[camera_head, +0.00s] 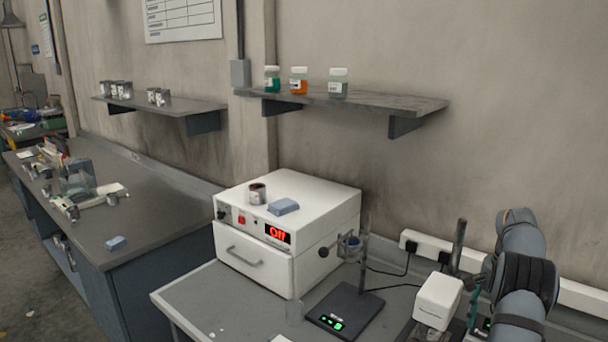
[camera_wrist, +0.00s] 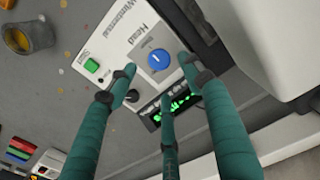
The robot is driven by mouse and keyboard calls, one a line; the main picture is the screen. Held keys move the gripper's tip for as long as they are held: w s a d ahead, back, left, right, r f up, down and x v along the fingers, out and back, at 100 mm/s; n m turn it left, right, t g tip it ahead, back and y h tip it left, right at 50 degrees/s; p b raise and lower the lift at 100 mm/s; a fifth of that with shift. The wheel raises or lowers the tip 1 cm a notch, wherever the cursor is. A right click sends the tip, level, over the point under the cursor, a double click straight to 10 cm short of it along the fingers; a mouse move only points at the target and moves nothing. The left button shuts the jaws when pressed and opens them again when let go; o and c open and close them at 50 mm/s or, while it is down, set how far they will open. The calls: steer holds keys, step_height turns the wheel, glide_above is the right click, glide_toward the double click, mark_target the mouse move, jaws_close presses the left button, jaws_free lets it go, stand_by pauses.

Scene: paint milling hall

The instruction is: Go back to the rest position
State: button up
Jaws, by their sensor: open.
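My gripper (camera_wrist: 158,78) shows in the wrist view with its teal fingers spread open and nothing between them. Below the fingers is a white-fronted device (camera_wrist: 128,38) with a blue knob, a green button and a lit green display; the fingers overlap it in the picture, and I cannot tell whether they touch it. In the head view my arm stands at the right. A teal part of my gripper (camera_head: 474,304) shows there, mostly hidden by the arm and a white instrument head (camera_head: 437,300).
A white drawer unit (camera_head: 245,210) reading "Off" carries a can (camera_head: 257,193) and a blue-grey block (camera_head: 284,206). A black-based stand (camera_head: 345,312) is beside it. A wall shelf (camera_head: 400,102) holds three jars. In the wrist view, a stained cup (camera_wrist: 28,36) is at upper left.

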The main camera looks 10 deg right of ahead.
step_height(320, 180, down, 6)
steer(key=shift+f, duration=0.25)
steer(key=shift+s, duration=0.1)
steer(key=shift+d, duration=0.1)
